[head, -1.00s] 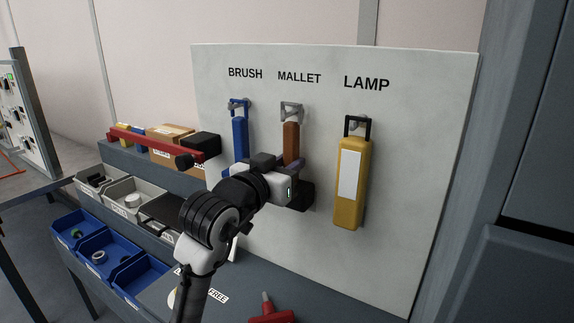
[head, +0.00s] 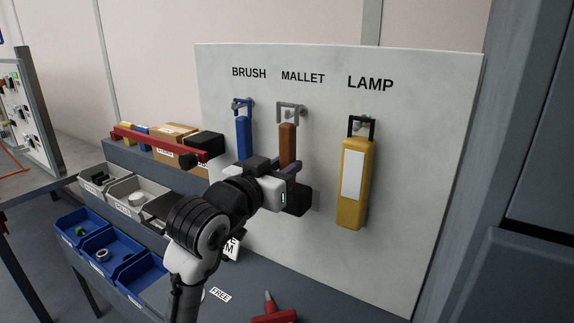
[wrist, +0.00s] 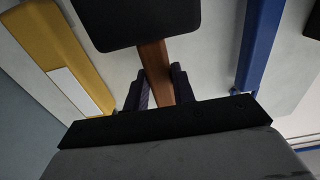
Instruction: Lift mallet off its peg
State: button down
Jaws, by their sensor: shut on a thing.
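The mallet (head: 287,145) has a brown handle, a grey loop at its top and a dark head at its lower end. It is in front of the board under the word MALLET. Its loop is at the grey peg (head: 293,119); I cannot tell whether the loop still rests on it. My gripper (head: 286,170) is shut on the handle, just above the head. In the wrist view the dark fingers (wrist: 160,92) flank the brown handle (wrist: 155,70), and the head fills the top middle. My wrist hides part of the lower handle in the head view.
A blue brush (head: 243,137) hangs close on the left and a yellow lamp (head: 353,185) on the right. The white board (head: 410,190) is right behind. Below are a bench, blue bins (head: 105,252) and a red tool (head: 272,312). The space above the loop is clear.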

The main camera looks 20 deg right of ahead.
jog(key=shift+v, duration=2.25)
